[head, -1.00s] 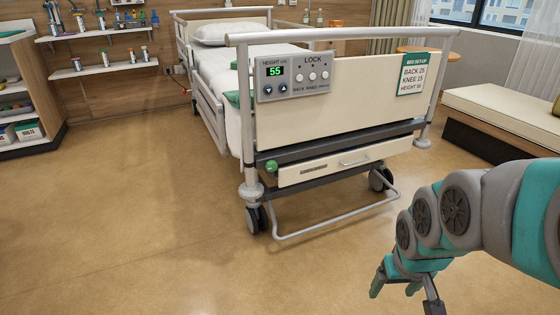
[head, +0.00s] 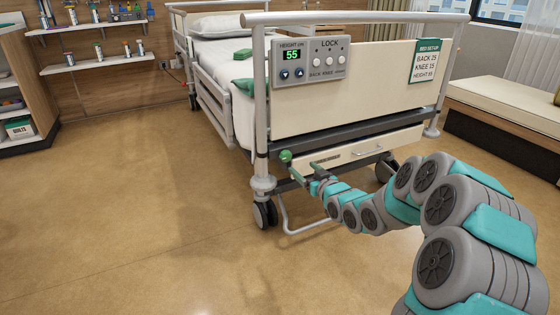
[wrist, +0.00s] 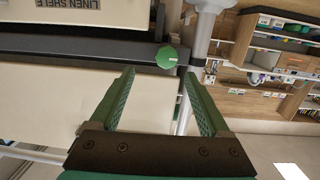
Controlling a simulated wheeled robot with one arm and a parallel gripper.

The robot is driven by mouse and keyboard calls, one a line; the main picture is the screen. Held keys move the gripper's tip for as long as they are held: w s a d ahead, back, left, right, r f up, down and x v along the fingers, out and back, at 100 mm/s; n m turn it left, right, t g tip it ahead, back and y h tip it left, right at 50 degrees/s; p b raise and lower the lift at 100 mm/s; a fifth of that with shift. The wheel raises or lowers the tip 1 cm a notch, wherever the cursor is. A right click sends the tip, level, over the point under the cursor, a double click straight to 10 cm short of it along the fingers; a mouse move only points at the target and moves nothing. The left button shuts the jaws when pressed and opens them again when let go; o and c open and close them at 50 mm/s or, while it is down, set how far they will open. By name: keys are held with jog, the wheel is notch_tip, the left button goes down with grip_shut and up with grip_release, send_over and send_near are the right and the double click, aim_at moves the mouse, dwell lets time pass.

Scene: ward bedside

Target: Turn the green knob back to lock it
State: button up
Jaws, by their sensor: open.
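The green knob (head: 286,156) sits at the left end of the dark bar under the bed's footboard. In the wrist view the round knob (wrist: 167,57) shows a pale line on its face, pointing roughly to the right. My gripper (head: 301,170) is just to the right of and below the knob in the head view. In the wrist view my open gripper (wrist: 158,74) has its two green fingers on either side of the knob's line, with the knob just beyond the fingertips. Nothing is between the fingers, and no contact shows.
The bed's control panel (head: 310,62) reads 55. Floor (head: 130,220) is clear at left; a bench (head: 510,105) stands at right.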

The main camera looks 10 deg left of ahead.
aim_at(287, 157)
jog(key=shift+t+y, duration=0.4)
jog(key=shift+t, duration=0.1)
jog(key=shift+s+a+f+x, duration=0.1)
jog(key=shift+a+x, duration=0.05)
jog(key=shift+x, duration=1.45)
jog(key=shift+s+a+f+x, duration=0.1)
jog(key=shift+a+x, duration=0.05)
jog(key=shift+x, duration=1.45)
jog(key=shift+s+a+f+x, duration=0.1)
jog(key=shift+a+x, duration=0.05)
jog(key=shift+x, duration=1.45)
jog(key=shift+r, duration=0.1)
grip_shut()
